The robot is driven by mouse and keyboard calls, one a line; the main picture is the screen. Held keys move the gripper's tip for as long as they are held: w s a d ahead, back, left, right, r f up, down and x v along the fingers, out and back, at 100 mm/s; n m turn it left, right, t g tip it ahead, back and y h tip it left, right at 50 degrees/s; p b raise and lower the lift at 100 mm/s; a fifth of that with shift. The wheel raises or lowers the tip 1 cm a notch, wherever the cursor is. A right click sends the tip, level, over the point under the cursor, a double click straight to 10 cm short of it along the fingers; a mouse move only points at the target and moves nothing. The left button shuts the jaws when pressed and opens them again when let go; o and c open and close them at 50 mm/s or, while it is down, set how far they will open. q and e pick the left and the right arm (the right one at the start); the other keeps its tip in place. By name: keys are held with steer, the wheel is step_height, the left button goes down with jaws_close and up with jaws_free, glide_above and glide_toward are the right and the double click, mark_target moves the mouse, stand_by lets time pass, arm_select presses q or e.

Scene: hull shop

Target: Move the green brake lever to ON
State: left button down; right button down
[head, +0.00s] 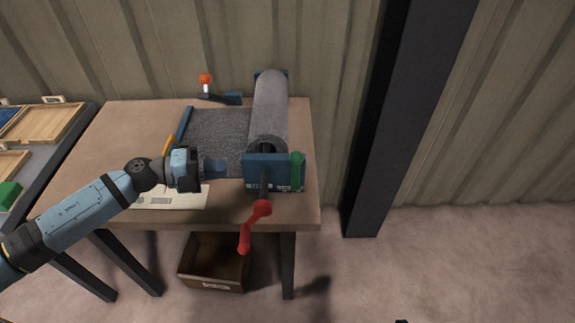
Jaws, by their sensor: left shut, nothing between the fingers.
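The green brake lever (296,168) stands upright at the right end of the blue end plate (259,162) of a roller machine, with small white markings below it. The lettering there is too small to read. A grey roll (268,108) lies behind the plate, and a red crank handle (253,222) hangs in front of it. My left gripper (224,168) comes in from the left, shut and empty, pointing right. It is left of the blue plate and well apart from the green lever. My right gripper is not in view.
The wooden table (105,170) carries a grey sheet (215,130), a paper label (172,198) and an orange-knobbed lever (206,82) at the back. An open box (214,262) sits below. A dark post (400,120) stands right of the table. A side bench with trays (42,122) is at left.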

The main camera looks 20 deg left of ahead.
arm_select(q)
steer(key=shift+a, duration=0.1)
stand_by(0.3)
steer(key=p, duration=0.2)
glide_toward(296, 173)
steer(key=w+d+r, duration=0.2)
steer(key=d+r, duration=0.2)
steer(key=shift+w+d, duration=0.3)
steer(key=shift+d, duration=0.15)
